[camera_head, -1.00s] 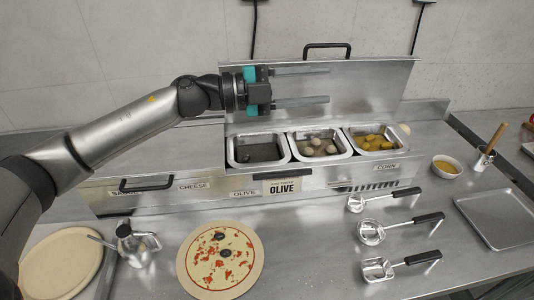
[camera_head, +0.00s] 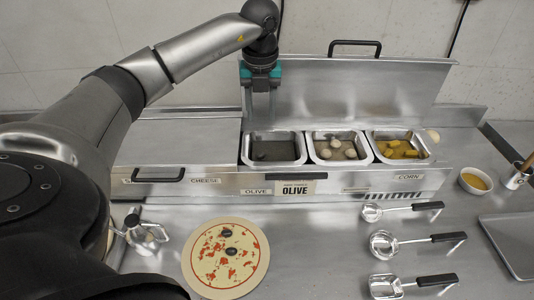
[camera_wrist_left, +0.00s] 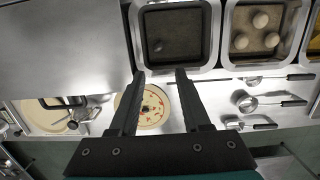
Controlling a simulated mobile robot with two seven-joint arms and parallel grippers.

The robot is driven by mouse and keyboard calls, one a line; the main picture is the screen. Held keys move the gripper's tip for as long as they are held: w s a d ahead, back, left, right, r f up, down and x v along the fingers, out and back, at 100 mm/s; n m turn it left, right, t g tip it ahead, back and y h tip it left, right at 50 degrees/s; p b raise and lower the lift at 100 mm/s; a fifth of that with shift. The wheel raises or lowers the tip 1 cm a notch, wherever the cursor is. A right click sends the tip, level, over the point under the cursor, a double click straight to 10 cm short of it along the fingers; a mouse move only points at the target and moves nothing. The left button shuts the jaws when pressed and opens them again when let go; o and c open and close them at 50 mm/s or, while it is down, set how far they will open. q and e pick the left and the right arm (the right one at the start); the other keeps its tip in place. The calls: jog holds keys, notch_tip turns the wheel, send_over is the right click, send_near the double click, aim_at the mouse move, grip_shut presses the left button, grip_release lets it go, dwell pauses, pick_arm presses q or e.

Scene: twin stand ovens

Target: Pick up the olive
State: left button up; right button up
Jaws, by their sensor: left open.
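The olive bin (camera_head: 275,165) is the left one of the open steel bins, behind the OLIVE label (camera_head: 295,189). In the left wrist view one small dark olive (camera_wrist_left: 158,46) lies on the dark bin floor, left of its middle. Two dark olive pieces (camera_head: 231,251) lie on the pizza (camera_head: 225,280). My left gripper (camera_head: 260,118) points down above the back left of the olive bin, open and empty. In the left wrist view its two fingers (camera_wrist_left: 160,76) are apart, with the olive beyond their tips. My right gripper is not in view.
The raised lid (camera_head: 345,95) stands behind the bins. Bins of pale balls (camera_head: 336,149) and yellow corn (camera_head: 402,149) are to the right. A closed lid (camera_head: 180,150) lies left. Ladles and a scoop (camera_head: 385,285) lie on the counter at right.

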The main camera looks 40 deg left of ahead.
pick_arm(q)
send_over(261, 153)
jog(key=d, duration=0.1)
jog(key=f, duration=0.8)
jog(key=shift+s+f, duration=0.4)
jog(key=shift+w+a+f, duration=0.15)
jog(key=shift+a+f, duration=0.05)
jog(key=shift+f, duration=1.15)
jog(key=shift+w+a+f, duration=0.1)
jog(key=shift+a+f, duration=0.1)
jog(key=shift+f, duration=1.1)
jog(key=shift+c, duration=0.2)
grip_shut()
